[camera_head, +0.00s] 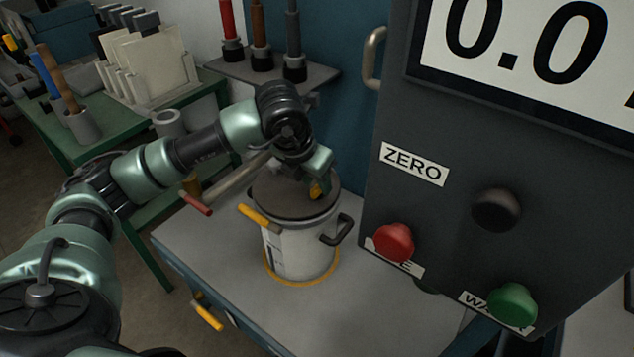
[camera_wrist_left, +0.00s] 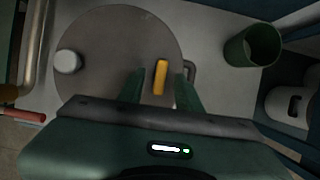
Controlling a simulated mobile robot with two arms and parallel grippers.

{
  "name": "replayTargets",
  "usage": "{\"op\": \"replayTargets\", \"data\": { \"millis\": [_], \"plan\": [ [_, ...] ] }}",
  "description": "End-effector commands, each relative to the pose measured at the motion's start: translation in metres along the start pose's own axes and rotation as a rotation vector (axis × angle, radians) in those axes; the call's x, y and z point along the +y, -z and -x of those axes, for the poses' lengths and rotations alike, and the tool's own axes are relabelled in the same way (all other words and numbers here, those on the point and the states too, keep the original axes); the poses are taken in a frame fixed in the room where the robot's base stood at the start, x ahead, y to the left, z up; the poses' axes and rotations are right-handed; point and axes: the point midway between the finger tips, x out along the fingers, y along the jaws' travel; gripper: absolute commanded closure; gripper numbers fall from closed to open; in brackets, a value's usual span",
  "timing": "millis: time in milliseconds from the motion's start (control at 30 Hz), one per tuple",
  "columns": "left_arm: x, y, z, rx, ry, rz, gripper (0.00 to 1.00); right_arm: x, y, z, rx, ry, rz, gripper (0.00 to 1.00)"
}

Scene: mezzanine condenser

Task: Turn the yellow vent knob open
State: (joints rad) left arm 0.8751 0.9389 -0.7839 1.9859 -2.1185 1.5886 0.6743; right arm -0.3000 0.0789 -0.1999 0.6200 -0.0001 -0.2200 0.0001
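The yellow vent knob (camera_wrist_left: 160,76) is a short bar on the round grey lid (camera_wrist_left: 105,60) of a white pot (camera_head: 297,250). In the head view the knob (camera_head: 317,190) shows just below my left gripper (camera_head: 316,180). In the left wrist view my left gripper (camera_wrist_left: 162,90) is open, with one finger on each side of the knob and a gap on both sides. The bar points nearly along the fingers. I cannot tell exactly how far the fingertips are above the lid. My right gripper is in neither view.
The pot stands inside a yellow ring on a grey table (camera_head: 190,245). A dark panel (camera_head: 450,215) with red and green buttons stands close on the right. A pipe with a red end (camera_head: 196,203) lies left of the pot. A green cup (camera_wrist_left: 252,46) shows in the wrist view.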

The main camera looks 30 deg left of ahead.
Motion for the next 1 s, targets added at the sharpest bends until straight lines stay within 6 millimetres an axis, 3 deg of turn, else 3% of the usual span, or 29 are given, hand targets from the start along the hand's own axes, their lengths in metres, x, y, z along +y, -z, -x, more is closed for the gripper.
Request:
{"op": "replayTargets", "data": {
  "millis": [200, 400, 1000],
  "plan": [
    [0.0, -0.001, 0.039, -0.006, -0.001, -0.001, 0.65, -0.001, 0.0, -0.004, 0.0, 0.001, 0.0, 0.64],
    [0.0, 0.0, 0.061, -0.003, -0.001, -0.001, 0.65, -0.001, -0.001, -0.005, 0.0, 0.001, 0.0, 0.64],
    [0.0, -0.001, 0.066, -0.001, -0.001, 0.0, 0.65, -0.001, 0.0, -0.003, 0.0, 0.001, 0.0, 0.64]
  ]
}}
